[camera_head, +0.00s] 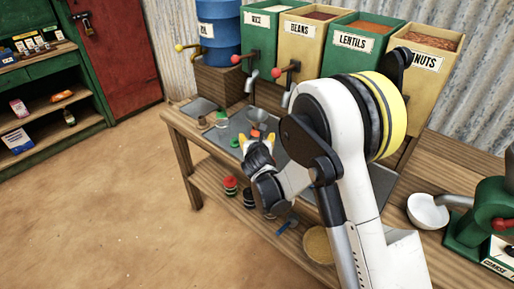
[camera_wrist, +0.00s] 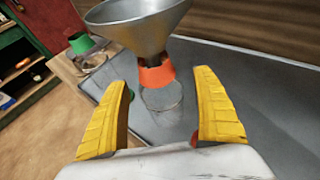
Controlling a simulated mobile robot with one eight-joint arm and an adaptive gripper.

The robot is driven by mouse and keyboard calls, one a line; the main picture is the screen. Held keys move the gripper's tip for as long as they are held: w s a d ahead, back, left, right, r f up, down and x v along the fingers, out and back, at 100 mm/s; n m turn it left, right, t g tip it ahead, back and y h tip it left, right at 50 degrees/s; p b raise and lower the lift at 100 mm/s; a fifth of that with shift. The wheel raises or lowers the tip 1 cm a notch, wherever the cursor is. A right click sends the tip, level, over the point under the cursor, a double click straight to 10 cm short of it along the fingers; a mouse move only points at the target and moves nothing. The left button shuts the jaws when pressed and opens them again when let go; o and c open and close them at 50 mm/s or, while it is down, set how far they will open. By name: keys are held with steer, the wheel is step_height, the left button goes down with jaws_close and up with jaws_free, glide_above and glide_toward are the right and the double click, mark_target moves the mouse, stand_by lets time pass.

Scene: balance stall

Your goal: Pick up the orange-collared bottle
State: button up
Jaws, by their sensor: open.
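The orange-collared bottle (camera_wrist: 158,76) stands upright on a grey metal tray in the wrist view. Its body is clear and hard to see against the tray. A metal funnel (camera_wrist: 140,24) sits on top of its collar. My gripper (camera_wrist: 164,84) is open, with one yellow finger on each side of the bottle's line and the bottle ahead, between the fingertips. I see no finger touching it. In the head view my gripper (camera_head: 257,142) is low over the bench, and the funnel (camera_head: 257,115) shows just behind it. The gripper hides most of the bottle there.
A green-collared clear container (camera_wrist: 84,46) stands left of the bottle, at the tray's edge. Labelled bins (camera_head: 354,48) and a blue barrel (camera_head: 218,30) with taps line the back. A white bowl (camera_head: 428,211) stands at right. Red-topped jars (camera_head: 231,185) sit on the lower shelf.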

steer(key=shift+w, duration=0.1)
steer(key=shift+c, duration=0.2)
steer(key=c, duration=1.3)
steer(key=shift+o, duration=0.2)
